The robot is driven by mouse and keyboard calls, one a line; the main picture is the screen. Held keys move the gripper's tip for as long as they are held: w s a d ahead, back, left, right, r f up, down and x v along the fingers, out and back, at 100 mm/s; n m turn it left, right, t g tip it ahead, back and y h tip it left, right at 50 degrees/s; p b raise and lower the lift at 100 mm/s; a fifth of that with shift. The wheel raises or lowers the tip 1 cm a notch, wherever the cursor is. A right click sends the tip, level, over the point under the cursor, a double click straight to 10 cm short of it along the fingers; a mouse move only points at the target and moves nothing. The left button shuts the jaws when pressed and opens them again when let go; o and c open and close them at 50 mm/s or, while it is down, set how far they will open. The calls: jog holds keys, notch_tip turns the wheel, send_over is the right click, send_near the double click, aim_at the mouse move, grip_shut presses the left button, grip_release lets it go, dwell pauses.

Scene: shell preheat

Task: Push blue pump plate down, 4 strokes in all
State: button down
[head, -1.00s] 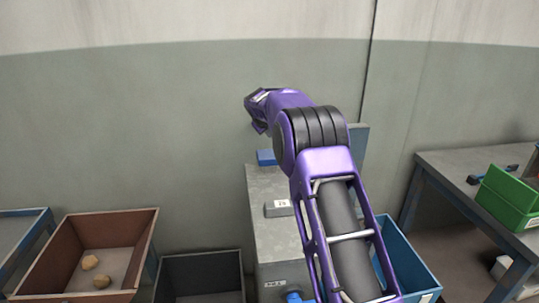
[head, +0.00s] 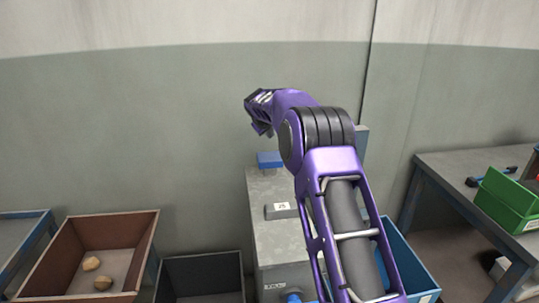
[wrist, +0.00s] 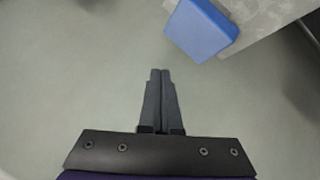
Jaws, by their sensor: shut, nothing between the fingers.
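The blue pump plate (head: 269,159) sits at the far left corner of the grey cabinet top in the head view. In the wrist view the blue plate (wrist: 198,30) lies at the upper right, beyond and to the right of my fingertips. My gripper (wrist: 160,72) is shut and empty in the wrist view, with pale floor or wall behind it. In the head view my gripper (head: 262,132) is held above the plate, apart from it, and its fingers are mostly hidden by my wrist.
A brown bin (head: 80,238) with tan lumps and a dark bin (head: 200,278) stand at left. A blue bin (head: 412,262) is right of the cabinet. A table (head: 462,165) with green bins (head: 507,203) is at right.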

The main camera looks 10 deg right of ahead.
notch_tip(320, 180, up, 3)
jog(key=shift+r+p, duration=0.1)
jog(key=shift+p, duration=1)
jog(key=b, duration=0.5)
send_over(270, 158)
notch_tip(270, 158, down, 8)
jog(key=shift+f, duration=0.45)
dwell(0.9)
jog(key=shift+a+f+b, duration=0.1)
jog(key=shift+f+b, duration=0.3)
jog(key=shift+b, duration=0.15)
